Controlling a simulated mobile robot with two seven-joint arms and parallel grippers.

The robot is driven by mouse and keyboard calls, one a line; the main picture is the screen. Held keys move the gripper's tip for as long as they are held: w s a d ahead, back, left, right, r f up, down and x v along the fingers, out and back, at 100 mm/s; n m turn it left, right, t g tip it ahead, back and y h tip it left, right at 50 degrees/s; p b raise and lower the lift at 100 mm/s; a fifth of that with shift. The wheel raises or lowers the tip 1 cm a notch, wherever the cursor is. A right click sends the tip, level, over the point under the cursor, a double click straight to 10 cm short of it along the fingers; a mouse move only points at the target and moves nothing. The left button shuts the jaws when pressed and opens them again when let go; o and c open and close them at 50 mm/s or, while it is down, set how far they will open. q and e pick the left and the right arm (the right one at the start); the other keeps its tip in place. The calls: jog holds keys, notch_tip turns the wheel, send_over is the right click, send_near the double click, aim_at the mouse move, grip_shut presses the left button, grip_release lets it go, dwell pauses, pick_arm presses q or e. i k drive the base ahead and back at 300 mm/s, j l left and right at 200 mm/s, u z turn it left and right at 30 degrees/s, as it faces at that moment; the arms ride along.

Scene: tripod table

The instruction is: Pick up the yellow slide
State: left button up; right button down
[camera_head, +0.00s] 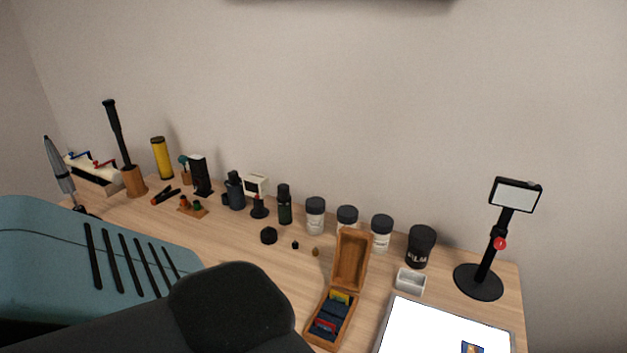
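An open wooden box (351,258) stands on the table with its lid raised at the back. Inside it, a yellow slide (341,297) sits upright near the back, with its upper edge showing. A red slide (324,325) and some blue also show in the box, nearer the front. The lower part of the yellow slide is hidden in the box. Neither of my grippers is in view. A dark part that looks like my own arm covers the bottom left.
A bright light panel (425,322) lies right of the box, with a small blue and tan piece (472,348) on it. A white tray (410,281), dark cup (420,245), phone stand (478,282) and several bottles and jars line the back. Bare table (285,277) lies left of the box.

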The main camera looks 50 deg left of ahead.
aim_at(344, 299)
jog(key=k+u, duration=0.1)
jog(key=u, duration=1.25)
